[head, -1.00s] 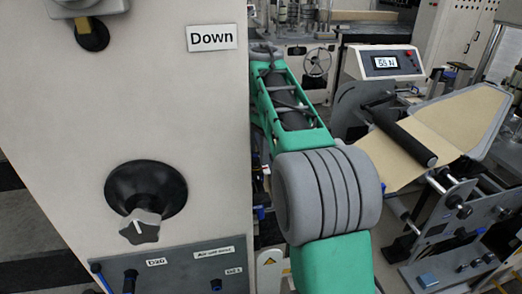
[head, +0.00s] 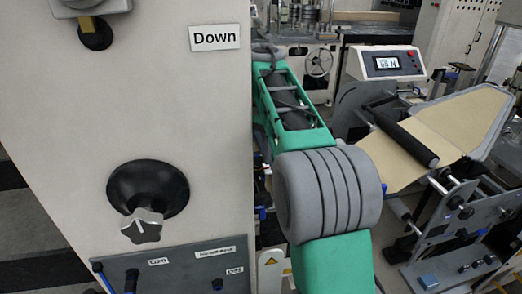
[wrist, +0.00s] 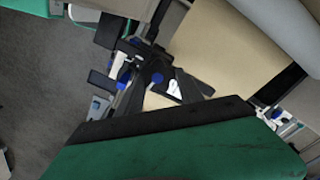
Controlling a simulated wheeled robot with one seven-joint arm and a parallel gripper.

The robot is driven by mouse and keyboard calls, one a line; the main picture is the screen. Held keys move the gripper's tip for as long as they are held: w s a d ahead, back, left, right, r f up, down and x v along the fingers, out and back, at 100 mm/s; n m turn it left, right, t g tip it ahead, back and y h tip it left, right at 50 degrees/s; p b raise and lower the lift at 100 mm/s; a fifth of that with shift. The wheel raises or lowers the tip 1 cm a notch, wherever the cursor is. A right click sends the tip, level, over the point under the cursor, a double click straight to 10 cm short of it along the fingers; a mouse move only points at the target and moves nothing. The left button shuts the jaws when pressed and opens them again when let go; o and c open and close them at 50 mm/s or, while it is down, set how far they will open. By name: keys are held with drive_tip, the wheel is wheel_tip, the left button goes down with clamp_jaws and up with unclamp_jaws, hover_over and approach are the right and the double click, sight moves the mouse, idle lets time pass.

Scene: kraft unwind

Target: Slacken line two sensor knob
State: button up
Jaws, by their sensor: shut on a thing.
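In the wrist view, the green and black body of my gripper fills the bottom. Its dark jaws (wrist: 155,72) close in the middle of the view, by a small blue sensor knob (wrist: 158,77). The jaws look shut on it, though dark parts crowd around and hide the exact contact. A second blue knob (wrist: 124,75) is just to the left. In the head view, my green arm reaches away and its gripper is hidden. The unwind frame (head: 450,235) with its small knobs stands at the lower right. Which knob is line two's cannot be read.
A readout in newtons (head: 387,64) is behind the unwind. Brown kraft web (head: 400,160) runs over a black roller (head: 404,138).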

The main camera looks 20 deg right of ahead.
sight(259, 153)
drive_tip(key=o, duration=1)
drive_tip(key=shift+s+f, duration=0.1)
drive_tip(key=shift+f, duration=0.25)
drive_tip(key=o, duration=0.4)
drive_tip(key=shift+r, duration=0.35)
wheel_tip(259, 153, up, 8)
drive_tip(key=shift+f, duration=0.25)
